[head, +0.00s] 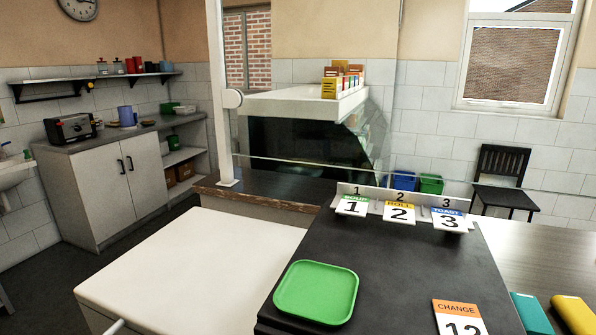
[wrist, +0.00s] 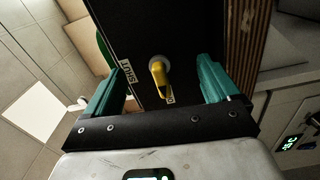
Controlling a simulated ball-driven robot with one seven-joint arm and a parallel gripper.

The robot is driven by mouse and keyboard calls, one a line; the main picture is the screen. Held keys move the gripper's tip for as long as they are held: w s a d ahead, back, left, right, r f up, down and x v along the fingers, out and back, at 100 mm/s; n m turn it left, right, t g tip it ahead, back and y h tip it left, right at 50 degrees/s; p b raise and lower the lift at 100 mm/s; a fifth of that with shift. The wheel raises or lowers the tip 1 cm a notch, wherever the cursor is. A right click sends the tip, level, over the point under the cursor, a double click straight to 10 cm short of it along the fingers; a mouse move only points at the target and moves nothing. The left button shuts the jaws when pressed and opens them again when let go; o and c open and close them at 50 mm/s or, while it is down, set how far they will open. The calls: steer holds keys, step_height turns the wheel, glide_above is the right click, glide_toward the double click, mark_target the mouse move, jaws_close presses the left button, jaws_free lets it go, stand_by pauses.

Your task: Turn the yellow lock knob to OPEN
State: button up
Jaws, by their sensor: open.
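The yellow lock knob (wrist: 158,75) shows in the wrist view on a dark panel (wrist: 185,25), on a round pale base. Its lever reaches down in the picture, its lower end near a small, partly covered label (wrist: 170,98). A SHUT label (wrist: 125,76) is to its left. My gripper (wrist: 160,68) is open, with one teal finger on each side of the knob and a visible gap to both. Its depth from the knob is hard to tell. I make out neither knob nor gripper in the head view.
In the head view, a dark counter (head: 400,275) bears a green tray (head: 316,292), numbered cards (head: 400,212) and an orange CHANGE card (head: 460,317). A white worktop (head: 195,265) on the left is clear. A wood-edged part (wrist: 246,50) runs right of the panel in the wrist view.

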steer(key=shift+s, duration=0.1)
steer(key=shift+v, duration=2.95)
